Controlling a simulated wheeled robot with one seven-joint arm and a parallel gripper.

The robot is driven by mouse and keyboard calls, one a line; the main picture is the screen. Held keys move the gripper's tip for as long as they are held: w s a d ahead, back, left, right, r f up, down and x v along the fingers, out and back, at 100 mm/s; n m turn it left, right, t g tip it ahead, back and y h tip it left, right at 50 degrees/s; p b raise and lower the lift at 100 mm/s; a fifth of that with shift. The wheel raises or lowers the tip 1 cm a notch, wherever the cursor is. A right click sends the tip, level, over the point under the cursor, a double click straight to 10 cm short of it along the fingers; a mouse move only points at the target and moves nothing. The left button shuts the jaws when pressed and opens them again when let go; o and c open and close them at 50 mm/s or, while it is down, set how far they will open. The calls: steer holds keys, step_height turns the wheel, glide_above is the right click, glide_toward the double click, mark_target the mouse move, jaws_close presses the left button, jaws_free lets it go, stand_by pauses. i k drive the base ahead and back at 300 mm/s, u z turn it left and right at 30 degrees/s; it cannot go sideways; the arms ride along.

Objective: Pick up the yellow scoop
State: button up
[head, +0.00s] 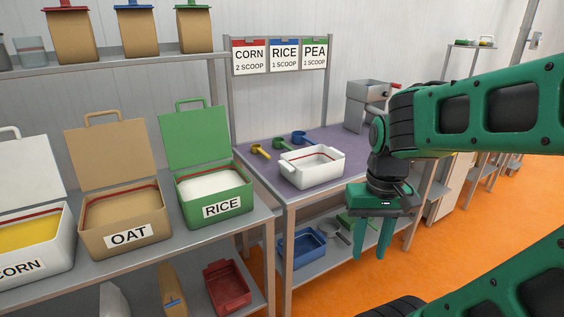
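The yellow scoop (260,151) lies on the purple-grey top of the table (252,168), near its left end, behind and left of a white tub. A green scoop (281,144) and a blue scoop (299,138) lie in a row to its right. My gripper (373,250) hangs pointing down in front of the table, to the right of the white tub and well apart from the yellow scoop. Its two green fingers are spread with a gap between them, and nothing shows in the gap.
The white tub (312,172) stands at the table's front. A grey machine (368,103) stands at the back right. Open bins, including the green rice bin (232,201), fill the left bench. Signs (285,56) hang on a frame behind the scoops. The lower shelf holds a blue tray (303,248).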

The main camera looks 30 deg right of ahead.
mark_target(256, 149)
steer(key=k, duration=0.65)
steer(key=z, duration=0.45)
steer(key=i, duration=0.6)
steer(key=z, duration=0.75)
steer(key=i, duration=1)
steer(key=u, duration=0.55)
steer(key=i, duration=0.8)
steer(key=u, duration=0.65)
